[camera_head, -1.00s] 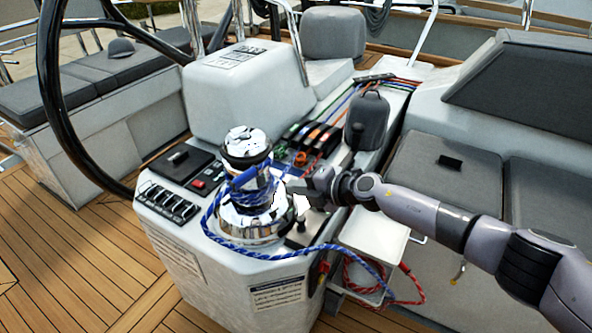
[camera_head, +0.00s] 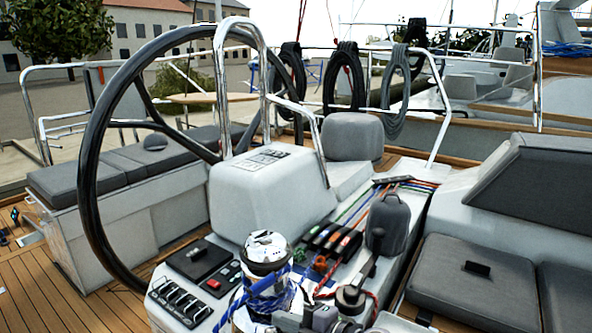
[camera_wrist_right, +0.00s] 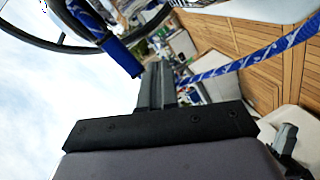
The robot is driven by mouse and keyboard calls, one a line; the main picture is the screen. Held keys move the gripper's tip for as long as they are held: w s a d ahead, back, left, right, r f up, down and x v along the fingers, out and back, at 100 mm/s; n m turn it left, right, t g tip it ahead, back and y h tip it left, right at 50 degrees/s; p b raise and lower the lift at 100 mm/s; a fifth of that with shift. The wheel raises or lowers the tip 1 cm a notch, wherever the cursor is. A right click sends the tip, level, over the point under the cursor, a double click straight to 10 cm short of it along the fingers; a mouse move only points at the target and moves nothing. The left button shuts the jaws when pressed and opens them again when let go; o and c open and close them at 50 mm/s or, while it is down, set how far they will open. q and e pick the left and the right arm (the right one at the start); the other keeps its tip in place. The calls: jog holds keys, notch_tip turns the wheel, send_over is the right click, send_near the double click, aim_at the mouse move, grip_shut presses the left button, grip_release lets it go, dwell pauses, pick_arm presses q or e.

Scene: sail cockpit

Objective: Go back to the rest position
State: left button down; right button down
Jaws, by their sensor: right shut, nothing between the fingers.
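My right gripper (camera_head: 306,318) is at the bottom edge of the head view, just right of the chrome winch (camera_head: 268,252) with blue rope (camera_head: 262,300) on it. Its arm is mostly below the frame. In the right wrist view the fingers (camera_wrist_right: 156,80) are together and hold nothing. A blue-and-white rope (camera_wrist_right: 255,57) crosses to the right of them there; I cannot tell whether it touches. My left gripper is in neither view.
The black steering wheel (camera_head: 97,130) stands at left by the white pedestal (camera_head: 262,200). Rope clutches (camera_head: 330,238) and a grey winch-handle pocket (camera_head: 388,222) lie behind the winch. Grey seat cushions (camera_head: 470,280) are at right.

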jog(key=s+d+f+m+t+h, duration=0.1)
jog(key=s+d+f+m+h, duration=0.4)
jog(key=s+d+f+m, duration=0.3)
jog(key=s+d+f+m+h, duration=0.5)
jog(key=s+d+f+m, duration=0.2)
jog(key=s+d+m, duration=0.7)
jog(key=s, duration=0.4)
jog(key=shift+f+t+h, duration=0.3)
jog(key=shift+f+t, duration=0.1)
jog(key=shift+d, duration=0.1)
